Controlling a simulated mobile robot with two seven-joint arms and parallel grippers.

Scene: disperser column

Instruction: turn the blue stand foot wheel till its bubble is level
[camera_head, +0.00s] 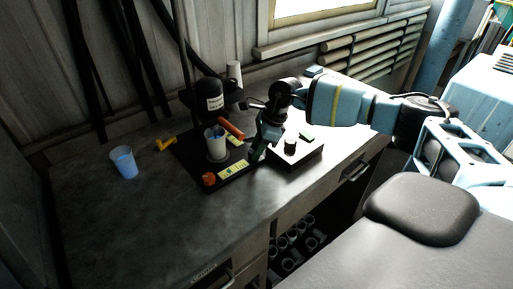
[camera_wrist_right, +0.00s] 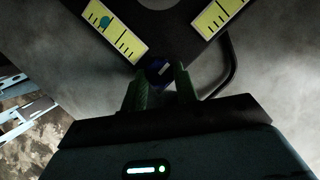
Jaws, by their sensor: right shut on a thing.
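The black stand base (camera_head: 195,154) carries the disperser column and two pale yellow bubble levels. The near level (camera_head: 233,171) and the far level (camera_head: 235,141) lie along its edges. In the wrist view, the left level (camera_wrist_right: 115,32) has a teal bubble toward its upper-left end, away from the dark lines near its middle. The right level (camera_wrist_right: 217,18) is partly cut off. The blue foot wheel (camera_wrist_right: 158,69) sits at the base corner between my green right fingertips (camera_wrist_right: 160,84), which are shut on it. In the head view my right gripper (camera_head: 258,149) hides that wheel. My left gripper is out of view.
An orange-red foot wheel (camera_head: 208,179) is at the base's front corner. A cup (camera_head: 216,147) stands on the base. A blue cup (camera_head: 123,162) and a yellow item (camera_head: 165,144) are to the left. A white box (camera_head: 298,157) stands close right of my gripper. The front-left bench is clear.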

